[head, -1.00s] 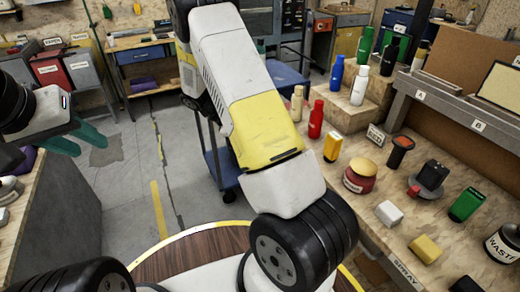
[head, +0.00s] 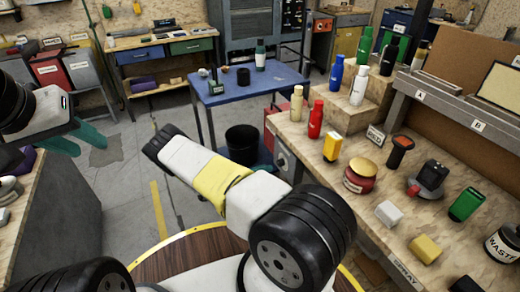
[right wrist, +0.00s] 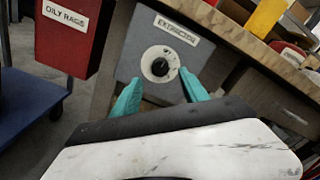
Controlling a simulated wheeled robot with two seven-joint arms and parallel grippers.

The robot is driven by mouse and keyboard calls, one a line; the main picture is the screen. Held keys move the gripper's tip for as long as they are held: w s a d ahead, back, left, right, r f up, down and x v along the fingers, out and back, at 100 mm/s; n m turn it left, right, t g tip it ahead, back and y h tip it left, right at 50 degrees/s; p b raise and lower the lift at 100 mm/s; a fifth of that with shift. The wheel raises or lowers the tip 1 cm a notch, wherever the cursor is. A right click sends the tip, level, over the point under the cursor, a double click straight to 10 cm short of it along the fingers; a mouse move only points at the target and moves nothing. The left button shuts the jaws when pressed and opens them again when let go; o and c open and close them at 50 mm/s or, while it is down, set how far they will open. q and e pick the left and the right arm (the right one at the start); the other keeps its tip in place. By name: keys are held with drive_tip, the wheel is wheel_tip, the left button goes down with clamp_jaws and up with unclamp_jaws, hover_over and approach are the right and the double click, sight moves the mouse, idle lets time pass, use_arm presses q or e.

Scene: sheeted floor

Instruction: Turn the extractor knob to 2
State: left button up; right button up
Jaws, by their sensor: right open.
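The extractor box (right wrist: 165,50) is grey with an "EXTRACTOR" label, and its black knob (right wrist: 160,67) sits on a round white dial in the right wrist view. The dial's markings are too small to read. In the head view the box (head: 284,160) shows at the bench's left side. My right gripper (right wrist: 159,91) is open and empty, its teal fingers apart below and to either side of the knob, not visibly touching it. My left gripper (head: 78,140) is open and empty at the far left, away from the box.
A red "OILY RAGS" bin (right wrist: 68,30) stands left of the extractor box. The wooden bench (head: 335,190) above the box holds bottles and small items.

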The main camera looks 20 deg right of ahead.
sight(278, 164)
drive_tip(key=d, duration=0.5)
drive_tip(key=shift+w+d, duration=0.25)
drive_tip(key=shift+d, duration=0.15)
clamp_jaws()
